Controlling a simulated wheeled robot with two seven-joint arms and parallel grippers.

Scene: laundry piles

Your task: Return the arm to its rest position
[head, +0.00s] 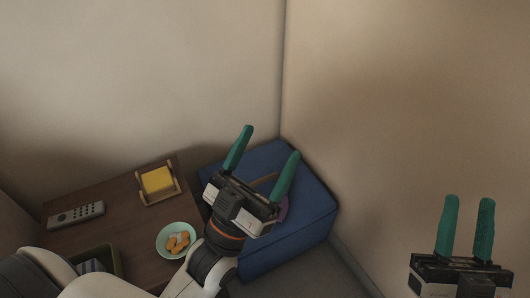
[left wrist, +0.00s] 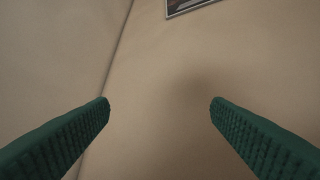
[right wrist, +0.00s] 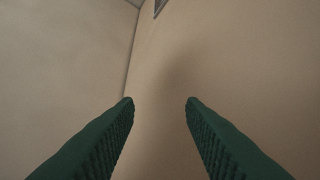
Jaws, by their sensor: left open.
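My left gripper (head: 271,141) is raised in front of the blue box-like seat in the head view, with its green fingers pointing up. It is open, with nothing between the fingers; the left wrist view also shows them wide apart (left wrist: 160,103) against bare wall. My right gripper (head: 469,199) is at the lower right of the head view, fingers pointing up in front of the wall. Its fingers are apart and empty, as the right wrist view also shows (right wrist: 160,100). Neither gripper touches anything.
The blue seat (head: 312,208) stands in the corner, a round purple and tan thing on it partly hidden. A brown table (head: 115,205) holds a remote (head: 76,215), a yellow block (head: 157,180) on a wooden holder, and a bowl (head: 165,247) of orange pieces. Walls close in behind.

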